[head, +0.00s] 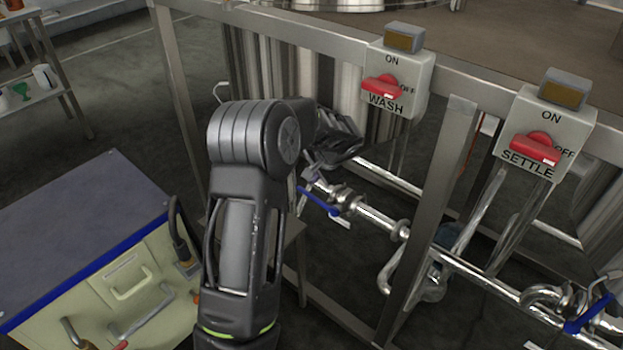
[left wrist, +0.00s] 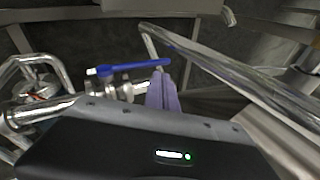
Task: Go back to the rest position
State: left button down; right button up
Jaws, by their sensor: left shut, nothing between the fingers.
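My left gripper (head: 314,163) reaches in beside the steel frame, partly hidden behind my own dark arm. Its fingers are shut with nothing between them; they also show in the left wrist view (left wrist: 164,93) as a narrow purplish pair. A blue valve handle (head: 318,202) on a shiny steel pipe (head: 375,215) lies just below the fingertips in the head view. The same blue handle (left wrist: 130,68) lies just beyond the fingers in the left wrist view. I cannot tell whether they touch. My right gripper is not in view.
The WASH switch box (head: 398,82) and the SETTLE switch box (head: 545,125), each with a red knob, hang on the steel frame (head: 315,42). A second blue handle (head: 588,315) is at lower right. A cabinet with a dark top (head: 80,225) stands at left. Open floor lies behind it.

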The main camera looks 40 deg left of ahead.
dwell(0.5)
pick_arm(q)
jog(key=s+d+f+h, duration=0.3)
jog(key=s+d+f, duration=0.2)
jog(key=d+f, duration=0.6)
jog(key=s+d+f+h, duration=0.45)
jog(key=d+f, duration=0.55)
jog(key=d, duration=0.3)
jog(key=s+d+f+n+g+h, duration=0.1)
jog(key=s+d+f+n, duration=0.2)
jog(key=s+d, duration=0.65)
jog(key=s+d+f+n+g+h, duration=0.1)
jog(key=s+d+f+n, duration=0.15)
jog(key=s+d, duration=0.7)
notch_tip(320, 180, up, 3)
jog(key=w+m+t, duration=0.1)
jog(key=w+m, duration=0.1)
jog(key=w, duration=0.1)
notch_tip(320, 180, up, 24)
jog(key=s+p, duration=0.1)
jog(key=p, duration=2.3)
jog(key=shift+s, duration=0.3)
jog(key=shift+d+r+n, duration=0.1)
jog(key=shift+n, duration=0.15)
